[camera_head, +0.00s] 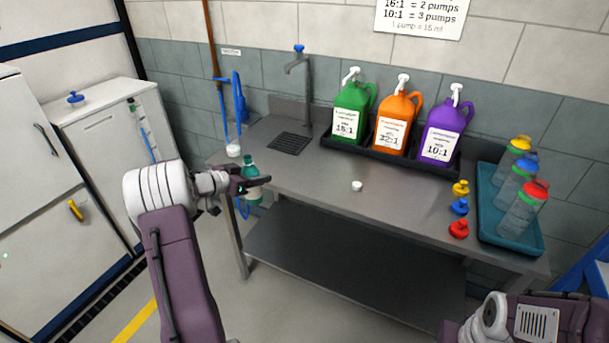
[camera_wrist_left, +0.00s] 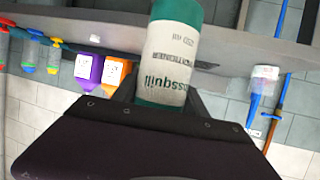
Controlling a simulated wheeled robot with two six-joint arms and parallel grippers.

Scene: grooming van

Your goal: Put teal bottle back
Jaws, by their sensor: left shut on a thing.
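The teal bottle (camera_head: 251,182) has a white label and is held in my left gripper (camera_head: 257,184) at the left front edge of the steel counter (camera_head: 300,205). In the left wrist view the teal bottle (camera_wrist_left: 168,55) stands between the fingers, its printed label facing the camera. My left gripper is shut on it. The bottle's far side and part of its body are hidden by the fingers. My right arm (camera_head: 510,318) shows at the lower right, but its fingertips are out of the picture.
Green (camera_head: 353,110), orange (camera_head: 397,122) and purple (camera_head: 444,132) pump jugs stand in a black tray. A teal tray (camera_head: 512,238) holds three clear bottles. Yellow, blue and red caps (camera_head: 459,229) and a small white cap (camera_head: 357,186) lie on the counter. A tap (camera_head: 300,62) stands behind the drain.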

